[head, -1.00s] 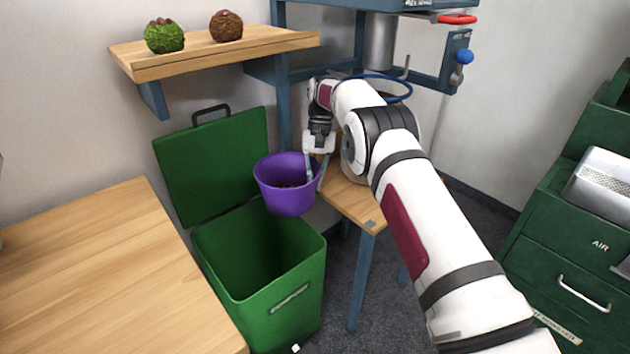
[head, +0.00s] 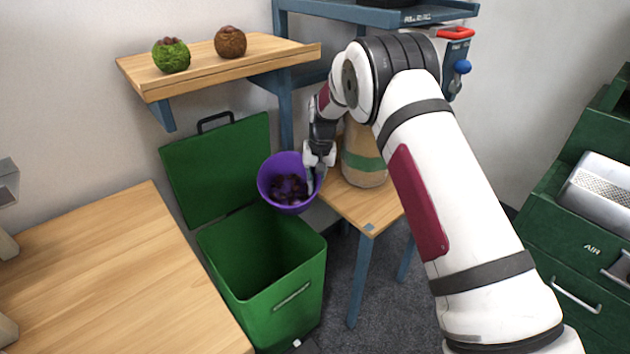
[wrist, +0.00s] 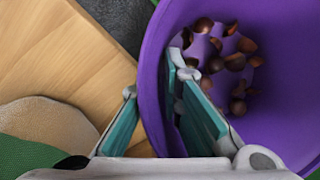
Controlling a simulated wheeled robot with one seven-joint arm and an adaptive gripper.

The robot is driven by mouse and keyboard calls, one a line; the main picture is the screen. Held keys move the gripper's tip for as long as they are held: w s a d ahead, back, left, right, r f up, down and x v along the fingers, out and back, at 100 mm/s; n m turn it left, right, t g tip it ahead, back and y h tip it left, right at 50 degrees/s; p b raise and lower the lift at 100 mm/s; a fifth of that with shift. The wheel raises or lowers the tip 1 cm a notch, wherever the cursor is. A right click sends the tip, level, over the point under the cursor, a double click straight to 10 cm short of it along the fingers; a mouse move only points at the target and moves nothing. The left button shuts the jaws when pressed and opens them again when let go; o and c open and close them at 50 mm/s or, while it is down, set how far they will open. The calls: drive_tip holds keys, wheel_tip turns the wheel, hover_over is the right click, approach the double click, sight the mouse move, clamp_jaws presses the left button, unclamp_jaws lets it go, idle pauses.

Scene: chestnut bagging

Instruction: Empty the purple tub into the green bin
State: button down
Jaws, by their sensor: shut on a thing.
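The purple tub (head: 267,181) is held in the air above the open green bin (head: 308,250), tilted so its mouth faces partly toward the head camera. Dark brown chestnuts (head: 288,189) lie inside it. My gripper (head: 316,178) is shut on the tub's rim at its right side. In the wrist view, my gripper (wrist: 170,115) has its teal-padded fingers on either side of the wall of the tub (wrist: 255,110), and several chestnuts (wrist: 228,55) show inside. The bin's lid (head: 215,165) stands open behind it, and the visible inside of the bin looks empty.
A wooden table (head: 100,270) is at the left. A shelf (head: 200,75) above holds a green ball (head: 171,56) and a brown ball (head: 230,42). A paper-like sack (head: 362,165) stands on a small wooden stand (head: 350,205) right of the tub. Green drawers (head: 560,240) are at the right.

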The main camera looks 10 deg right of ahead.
drive_tip(key=shift+t, duration=0.7)
drive_tip(key=shift+s+a+t, duration=0.1)
drive_tip(key=shift+s+t, duration=0.05)
drive_tip(key=shift+t, duration=0.75)
drive_tip(key=t+b, duration=0.2)
drive_tip(key=b, duration=0.1)
drive_tip(key=shift+s+f+t, duration=0.1)
drive_tip(key=shift+s+t, duration=0.1)
drive_tip(key=shift+t, duration=0.2)
drive_tip(key=t+b, duration=0.1)
drive_tip(key=b, duration=0.2)
drive_tip(key=s+t+b, duration=0.1)
drive_tip(key=b, duration=0.2)
drive_tip(key=f+t+b, duration=0.1)
drive_tip(key=t+b, duration=0.1)
drive_tip(key=b, duration=0.1)
drive_tip(key=shift+s+n+h, duration=0.3)
drive_tip(key=shift+s, duration=0.05)
drive_tip(key=shift+s+a+f+t+b, duration=0.1)
drive_tip(key=shift+s+t+b, duration=0.9)
drive_tip(key=shift+t+b, duration=0.6)
drive_tip(key=shift+s+a+f+t+b, duration=0.1)
drive_tip(key=shift+s+t+b, duration=0.9)
drive_tip(key=shift+t+b, duration=0.55)
drive_tip(key=shift+r, duration=0.1)
drive_tip(key=shift+w+p, duration=0.1)
drive_tip(key=shift+p, duration=0.25)
